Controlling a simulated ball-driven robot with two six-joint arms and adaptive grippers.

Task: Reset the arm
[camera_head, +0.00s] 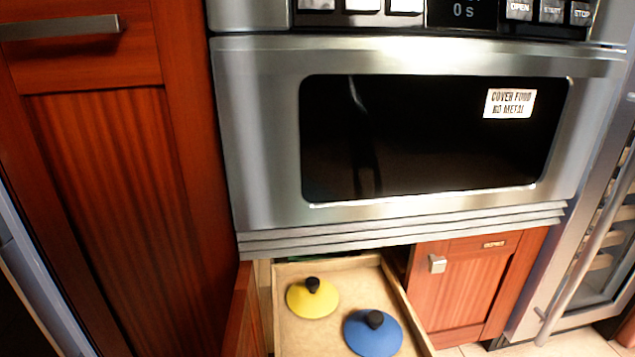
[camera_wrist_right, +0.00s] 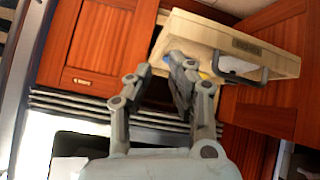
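My right gripper (camera_wrist_right: 160,72) shows in the right wrist view with its two grey fingers spread apart and nothing between them. It is not in the head view. My left gripper is in neither view. A pulled-out wooden drawer (camera_head: 350,270) lies below the microwave (camera_head: 415,215) in the head view. In it are a yellow lid (camera_head: 312,299) and a blue lid (camera_head: 372,333), each with a black knob. In the wrist view the drawer's pale front (camera_wrist_right: 215,36) and dark handle (camera_wrist_right: 240,72) show beyond the fingers, in a turned-over view.
The microwave door is shut and its display reads 0 S. A tall red-brown cabinet (camera_head: 110,170) stands at the left. A small cabinet door (camera_head: 465,285) is right of the drawer, with a steel appliance with a long handle (camera_head: 590,250) beyond it.

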